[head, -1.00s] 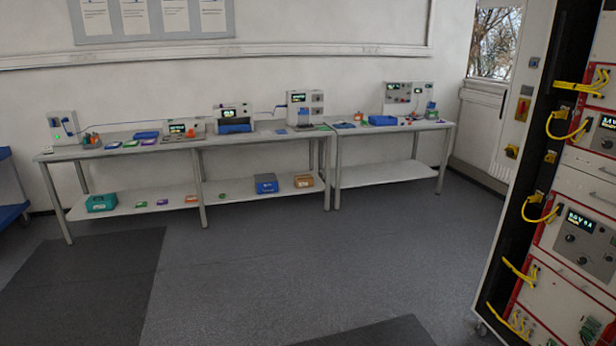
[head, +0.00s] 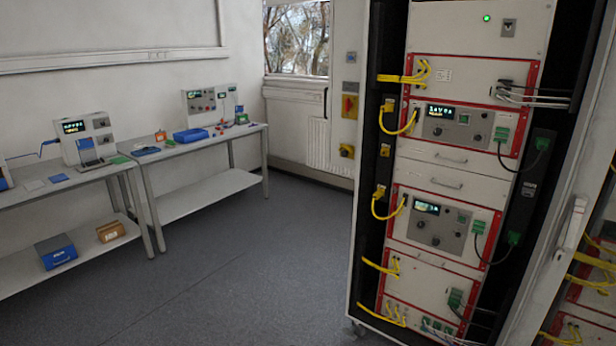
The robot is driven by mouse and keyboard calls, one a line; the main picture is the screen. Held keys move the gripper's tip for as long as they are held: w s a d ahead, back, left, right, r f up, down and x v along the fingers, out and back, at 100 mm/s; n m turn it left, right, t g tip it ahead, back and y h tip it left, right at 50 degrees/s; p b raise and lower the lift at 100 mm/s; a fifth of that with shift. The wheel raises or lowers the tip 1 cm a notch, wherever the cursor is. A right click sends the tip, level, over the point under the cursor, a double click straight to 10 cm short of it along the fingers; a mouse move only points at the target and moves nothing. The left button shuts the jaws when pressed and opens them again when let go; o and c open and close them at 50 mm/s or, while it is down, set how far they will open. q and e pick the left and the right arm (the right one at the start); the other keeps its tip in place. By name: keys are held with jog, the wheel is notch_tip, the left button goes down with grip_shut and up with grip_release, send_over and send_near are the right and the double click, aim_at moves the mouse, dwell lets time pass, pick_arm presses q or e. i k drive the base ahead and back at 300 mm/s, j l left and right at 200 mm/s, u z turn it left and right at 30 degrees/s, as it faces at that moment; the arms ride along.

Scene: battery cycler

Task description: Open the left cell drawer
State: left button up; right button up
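An open-fronted equipment rack fills the right half of the head view. Between its two red-framed cycler units are two pale drawer fronts, one above the other: an upper drawer (head: 425,151) and a lower drawer (head: 420,177). Each has a small bar handle, the upper handle (head: 451,158) and the lower handle (head: 447,184). Both fronts look flush and shut. I cannot tell which one is the left cell drawer. Neither of my grippers is in view.
A rack door (head: 560,240) and more yellow cables stand at the right. Benches (head: 170,155) stand at the left. Grey floor (head: 270,260) is clear before the rack.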

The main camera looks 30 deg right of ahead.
aim_at(483, 190)
jog(key=i+l+z, duration=0.15)
jog(key=i+z, duration=0.6)
jog(key=i+j+z, duration=0.1)
jog(key=i+z, duration=0.25)
jog(key=i, duration=0.15)
